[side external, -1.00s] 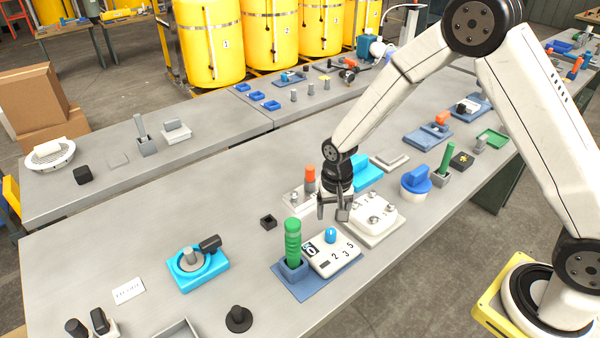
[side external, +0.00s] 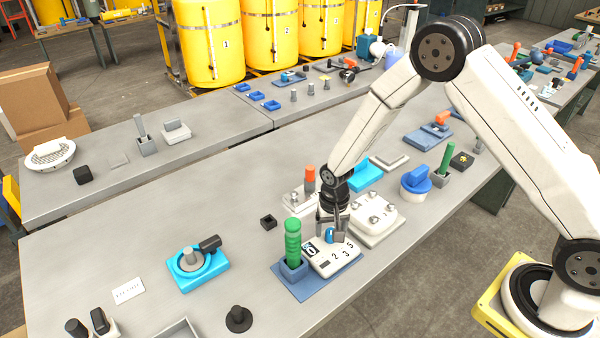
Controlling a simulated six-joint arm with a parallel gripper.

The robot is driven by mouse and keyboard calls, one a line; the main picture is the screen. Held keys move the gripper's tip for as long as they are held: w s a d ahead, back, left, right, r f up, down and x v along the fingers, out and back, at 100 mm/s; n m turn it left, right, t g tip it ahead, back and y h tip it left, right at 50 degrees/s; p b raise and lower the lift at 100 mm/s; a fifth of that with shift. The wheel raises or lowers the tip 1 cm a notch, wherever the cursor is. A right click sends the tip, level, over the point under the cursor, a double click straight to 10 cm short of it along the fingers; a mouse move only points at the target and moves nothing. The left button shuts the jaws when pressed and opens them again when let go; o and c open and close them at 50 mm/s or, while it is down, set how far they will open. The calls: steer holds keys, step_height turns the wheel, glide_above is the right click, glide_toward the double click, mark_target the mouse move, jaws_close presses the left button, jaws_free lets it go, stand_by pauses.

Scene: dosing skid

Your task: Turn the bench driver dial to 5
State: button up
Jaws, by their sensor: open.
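The bench driver is a white box (side external: 340,262) on a blue base plate (side external: 303,291) near the front edge of the bench. Its top carries the numbers 2, 3 and 5 and a small dark symbol. A blue dial (side external: 330,236) stands at the back of that top, partly covered by my gripper. A green-handled tool (side external: 293,243) stands upright in a blue holder beside the box. My gripper (side external: 332,238) points down right at the dial, with its fingers around or beside it. The dial's pointer direction is too small to tell.
A white box with metal knobs (side external: 375,214) stands close right of my gripper. An orange-topped post (side external: 310,180) is just behind it. A small black block (side external: 268,221) and a cyan fixture (side external: 197,266) are to the left, with bare bench between.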

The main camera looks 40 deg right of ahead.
steer(key=shift+f, duration=0.85)
steer(key=shift+c, duration=0.2)
jaws_close()
